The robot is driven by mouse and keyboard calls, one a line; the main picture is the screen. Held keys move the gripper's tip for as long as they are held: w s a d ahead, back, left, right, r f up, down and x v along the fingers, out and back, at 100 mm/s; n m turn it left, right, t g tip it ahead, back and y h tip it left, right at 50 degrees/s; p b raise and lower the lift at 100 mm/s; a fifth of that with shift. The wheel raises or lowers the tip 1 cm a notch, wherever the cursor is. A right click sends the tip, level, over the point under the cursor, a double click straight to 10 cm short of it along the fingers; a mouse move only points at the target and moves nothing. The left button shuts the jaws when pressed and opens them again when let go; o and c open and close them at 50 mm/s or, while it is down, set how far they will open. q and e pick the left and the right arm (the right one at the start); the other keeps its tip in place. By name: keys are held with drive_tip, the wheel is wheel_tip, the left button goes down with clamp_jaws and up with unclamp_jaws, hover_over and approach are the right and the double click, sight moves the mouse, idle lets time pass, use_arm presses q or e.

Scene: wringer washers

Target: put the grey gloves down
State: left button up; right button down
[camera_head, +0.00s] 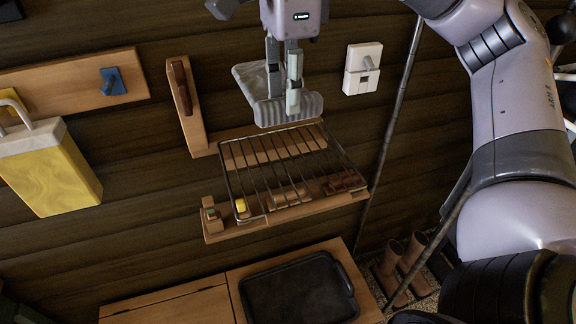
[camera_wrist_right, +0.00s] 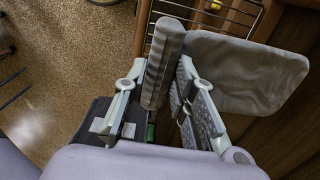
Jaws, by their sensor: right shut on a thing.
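The grey gloves (camera_head: 290,109) hang in my right gripper (camera_head: 284,92), high in the head view. They show a ribbed grey face and a flatter grey part behind, to the left. The gripper is shut on them, in front of the plank wall and above the wire rack. In the right wrist view, the ribbed part of the gloves (camera_wrist_right: 163,65) lies between the fingers, and a broad smooth grey flap (camera_wrist_right: 248,72) spreads to the right. The gloves appear clear of the rack. My left gripper is not in view.
A wire rack (camera_head: 285,165) sits over a wooden shelf (camera_head: 225,232) holding small items. Below, a black tray (camera_head: 298,290) lies on a wooden cabinet top (camera_head: 185,305). Boots (camera_head: 400,262) stand at lower right, by a slanting pole (camera_head: 398,110). A white switch (camera_head: 362,70) is on the wall.

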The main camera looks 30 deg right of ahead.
sight(288, 123)
drive_tip(key=f, duration=0.5)
drive_tip(key=shift+s+a+f+b, duration=0.2)
drive_tip(key=shift+s+f+b, duration=0.1)
drive_tip(key=shift+f+b, duration=0.05)
wheel_tip(288, 123, down, 8)
drive_tip(key=shift+w+d+r+p, duration=0.15)
drive_tip(key=shift+r+p, duration=0.05)
drive_tip(key=shift+p, duration=0.5)
wheel_tip(288, 123, down, 3)
drive_tip(key=shift+f+p, duration=0.2)
drive_tip(key=shift+p, duration=0.4)
drive_tip(key=shift+f, duration=0.4)
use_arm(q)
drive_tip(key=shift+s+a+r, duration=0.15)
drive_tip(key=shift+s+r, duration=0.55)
